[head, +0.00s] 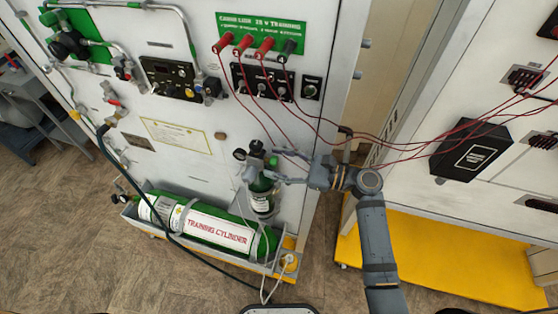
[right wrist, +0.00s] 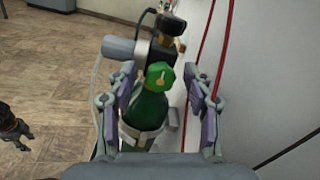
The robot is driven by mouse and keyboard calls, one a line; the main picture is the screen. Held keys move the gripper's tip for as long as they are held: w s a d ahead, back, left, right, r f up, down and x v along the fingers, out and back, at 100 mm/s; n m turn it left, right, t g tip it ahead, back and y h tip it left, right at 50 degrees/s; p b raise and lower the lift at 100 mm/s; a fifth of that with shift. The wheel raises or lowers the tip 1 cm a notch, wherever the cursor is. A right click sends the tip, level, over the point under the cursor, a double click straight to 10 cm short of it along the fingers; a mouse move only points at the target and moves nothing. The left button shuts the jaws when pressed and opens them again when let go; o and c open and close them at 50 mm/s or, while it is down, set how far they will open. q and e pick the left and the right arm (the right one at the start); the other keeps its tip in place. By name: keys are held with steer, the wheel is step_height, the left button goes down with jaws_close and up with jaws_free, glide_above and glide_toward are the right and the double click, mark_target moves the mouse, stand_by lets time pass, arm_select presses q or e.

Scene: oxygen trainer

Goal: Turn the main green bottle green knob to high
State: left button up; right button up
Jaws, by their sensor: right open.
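A small green bottle (head: 262,200) with a white label stands upright at the right end of the cylinder tray, against the white panel. Its dark regulator (head: 257,155) is on top. In the right wrist view the bottle (right wrist: 150,112) carries a green faceted knob (right wrist: 161,76) with a small pale mark; I cannot read its setting. My right gripper (head: 272,166) reaches in from the right at the bottle's top. In the right wrist view its open fingers (right wrist: 166,88) stand on either side of the knob and bottle neck, with visible gaps.
A large green training cylinder (head: 210,228) lies in the tray (head: 205,252) left of the bottle. Red cables (head: 270,118) hang from the panel (head: 190,165) close behind my right gripper. A black box (head: 470,152) is on the right panel. Open floor lies in front.

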jaws_close()
stand_by(0.3)
steer(key=shift+f+n+b, duration=0.15)
steer(key=shift+n+b, duration=6.95)
steer(key=shift+n, duration=1.9)
